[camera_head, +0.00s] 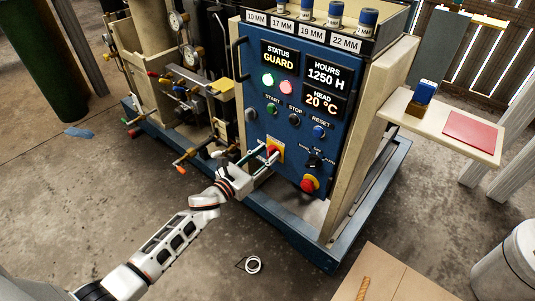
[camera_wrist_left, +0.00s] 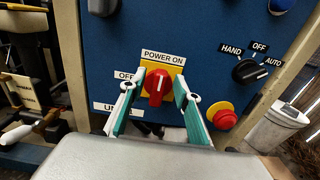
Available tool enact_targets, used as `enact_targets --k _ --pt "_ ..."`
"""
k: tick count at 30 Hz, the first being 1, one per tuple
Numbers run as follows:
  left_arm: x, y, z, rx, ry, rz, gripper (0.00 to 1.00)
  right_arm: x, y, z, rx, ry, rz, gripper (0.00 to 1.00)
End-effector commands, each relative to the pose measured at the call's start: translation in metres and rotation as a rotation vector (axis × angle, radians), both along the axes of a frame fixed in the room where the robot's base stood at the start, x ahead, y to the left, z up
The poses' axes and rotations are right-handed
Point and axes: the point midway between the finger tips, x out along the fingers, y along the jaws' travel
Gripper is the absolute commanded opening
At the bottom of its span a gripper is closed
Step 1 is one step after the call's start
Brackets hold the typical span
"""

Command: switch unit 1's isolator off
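The isolator is a red rotary knob (camera_wrist_left: 157,87) on a yellow plate, on the compressor's blue panel. A white mark on it points up to the POWER ON label (camera_wrist_left: 163,57). The OFF label (camera_wrist_left: 125,75) is at its upper left, partly covered by a finger. A lower label starting with "U" is mostly hidden. In the head view the isolator (camera_head: 274,150) is low on the panel. My left gripper (camera_head: 269,152) is open there, its green-and-white fingers on either side of the knob. In the left wrist view gaps show between fingers and knob. My right gripper is not in view.
A red-and-yellow mushroom button (camera_wrist_left: 224,118) is close to the right finger. A HAND/OFF/AUTO selector (camera_wrist_left: 249,71) is further right. Pipes and valves (camera_head: 185,88) stand left of the panel. A shelf (camera_head: 438,130) sticks out at right.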

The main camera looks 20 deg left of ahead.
Motion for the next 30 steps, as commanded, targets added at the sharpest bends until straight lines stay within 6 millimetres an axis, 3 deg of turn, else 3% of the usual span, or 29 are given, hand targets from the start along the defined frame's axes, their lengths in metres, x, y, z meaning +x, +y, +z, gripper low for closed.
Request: enact_targets --k 11,15,30 --pt "0.0068 -0.0031 -0.0002 -0.001 0.001 0.000 0.32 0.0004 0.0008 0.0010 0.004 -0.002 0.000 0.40" --pt "0.0066 -0.0029 -0.0002 -0.001 0.000 0.000 0.01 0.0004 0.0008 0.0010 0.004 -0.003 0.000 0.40" --pt "0.0069 -0.0014 -0.0006 -0.068 0.026 0.000 0.00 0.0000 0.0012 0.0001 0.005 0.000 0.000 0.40"
